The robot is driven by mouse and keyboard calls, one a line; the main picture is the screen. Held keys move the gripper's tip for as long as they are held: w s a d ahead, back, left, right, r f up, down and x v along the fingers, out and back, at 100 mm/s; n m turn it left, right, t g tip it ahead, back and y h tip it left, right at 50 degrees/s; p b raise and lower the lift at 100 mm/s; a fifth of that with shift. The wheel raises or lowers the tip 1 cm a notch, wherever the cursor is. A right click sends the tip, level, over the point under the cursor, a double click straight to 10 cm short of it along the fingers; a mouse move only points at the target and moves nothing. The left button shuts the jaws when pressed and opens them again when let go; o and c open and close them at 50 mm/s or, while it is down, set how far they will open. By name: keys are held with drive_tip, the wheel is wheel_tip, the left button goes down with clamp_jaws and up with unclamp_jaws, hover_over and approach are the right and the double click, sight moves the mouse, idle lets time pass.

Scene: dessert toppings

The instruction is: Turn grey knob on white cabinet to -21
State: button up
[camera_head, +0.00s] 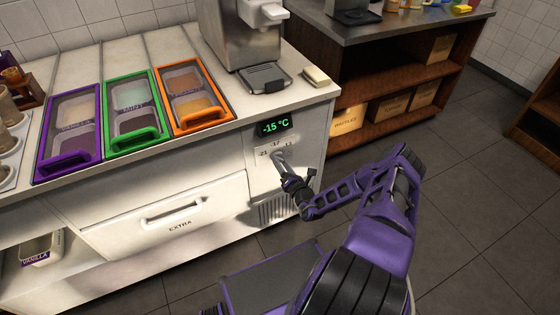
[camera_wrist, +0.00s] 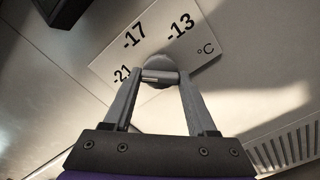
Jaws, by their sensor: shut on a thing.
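The grey knob (camera_wrist: 158,64) sits on the label plate (camera_wrist: 108,64) of the white cabinet (camera_head: 225,215), below the display (camera_head: 273,127), which reads -15 °C in green. The plate carries the marks -21, -17 and -13 and a °C sign. My gripper (camera_wrist: 158,77) is shut on the knob, with one finger on each side of its grip bar. In the head view my gripper (camera_head: 284,168) reaches the cabinet's front panel from the lower right and mostly covers the knob. The knob's exact pointing direction is hard to tell.
A drawer (camera_head: 170,215) marked EXTRA is left of the knob panel. Vent slots (camera_head: 275,208) are below it. Purple, green and orange lidded bins (camera_head: 128,148) line the counter top. A dispenser machine (camera_head: 240,45) stands above. Open floor lies to the right.

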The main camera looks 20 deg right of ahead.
drive_tip(key=shift+n, duration=1.2)
drive_tip(key=o, duration=1.4)
drive_tip(key=shift+c, duration=0.2)
drive_tip(key=shift+s+p, duration=0.1)
drive_tip(key=shift+p, duration=0.2)
drive_tip(key=s+p, duration=0.1)
drive_tip(key=s, duration=1.6)
drive_tip(key=shift+s+d, duration=0.15)
drive_tip(key=shift+d, duration=0.15)
